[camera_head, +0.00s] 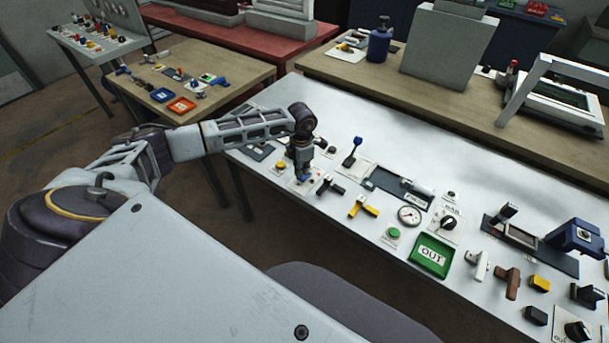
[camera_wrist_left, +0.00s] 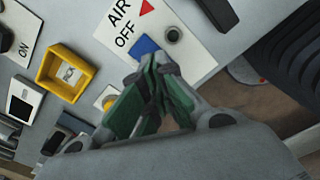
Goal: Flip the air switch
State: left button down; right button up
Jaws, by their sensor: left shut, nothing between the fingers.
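The air switch is a white plate (camera_wrist_left: 197,52) with the words AIR and OFF, a red triangle, a blue lever (camera_wrist_left: 145,47) and a small dark round part (camera_wrist_left: 174,35). In the head view the plate (camera_head: 297,187) lies near the front edge of the white table, under my left gripper (camera_head: 303,174), which partly hides it. My left gripper (camera_wrist_left: 160,70) is shut and empty, pointing down. In the wrist view its tips overlap the lower edge of the blue lever; whether they touch it I cannot tell. My right gripper is not in view.
A yellow square frame (camera_wrist_left: 68,72) lies beside the plate. In the head view a blue-knobbed lever (camera_head: 355,146), a black T-handle (camera_head: 330,186), a yellow handle (camera_head: 363,206) and a gauge (camera_head: 409,214) stand nearby. A green OUT tray (camera_head: 432,254) is further right.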

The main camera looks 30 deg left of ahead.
pick_arm(q)
jog(key=shift+f+b, duration=0.35)
jog(key=shift+f, duration=0.15)
dwell(0.6)
jog(key=shift+f+b, duration=0.4)
jog(key=shift+f, duration=0.1)
dwell(0.6)
jog(key=shift+r, duration=0.15)
jog(key=shift+r+p, duration=1.2)
jog(key=shift+r, duration=0.65)
jog(key=shift+r+p, duration=0.8)
jog(key=shift+r, duration=0.7)
